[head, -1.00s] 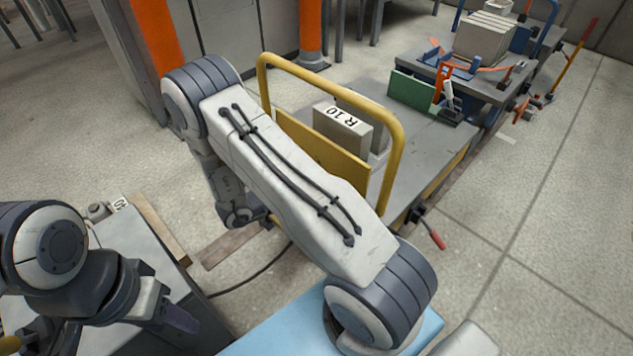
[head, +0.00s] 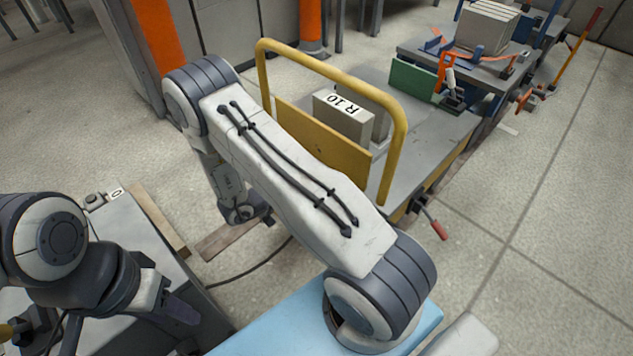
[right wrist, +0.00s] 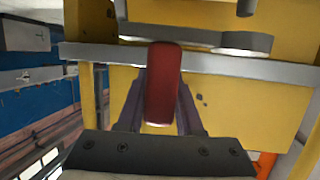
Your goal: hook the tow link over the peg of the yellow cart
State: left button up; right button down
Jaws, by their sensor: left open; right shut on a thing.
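The yellow cart (head: 322,147) stands ahead in the head view, with a tall tube handle, a yellow end panel and a grey deck. Its yellow end also fills much of the right wrist view (right wrist: 225,110). There my right gripper (right wrist: 162,95) is shut on a red grip (right wrist: 163,85), which I take as part of the tow link. A flat grey piece with a rounded end (right wrist: 245,42) lies beyond it, below a short grey cylinder (right wrist: 246,7), possibly the peg. Hooking cannot be told. In the head view my right forearm hides the cart's lower front. My left gripper (head: 181,311) is open, low at left.
Grey boxes marked R 10 (head: 343,117) and a green panel (head: 412,80) stand on the cart. A loaded second cart (head: 480,70) is behind. A grey bench (head: 130,235) is at left, an orange post (head: 310,25) at back.

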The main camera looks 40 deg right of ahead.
jog(key=shift+p, duration=0.95)
dwell(1.1)
jog(key=shift+f+b, duration=1.7)
jog(key=shift+f, duration=1.1)
jog(key=shift+c, duration=2.4)
grip_release()
jog(key=p+v, duration=0.4)
jog(key=v, duration=0.5)
jog(key=shift+a+r, duration=0.25)
jog(key=shift+a, duration=0.45)
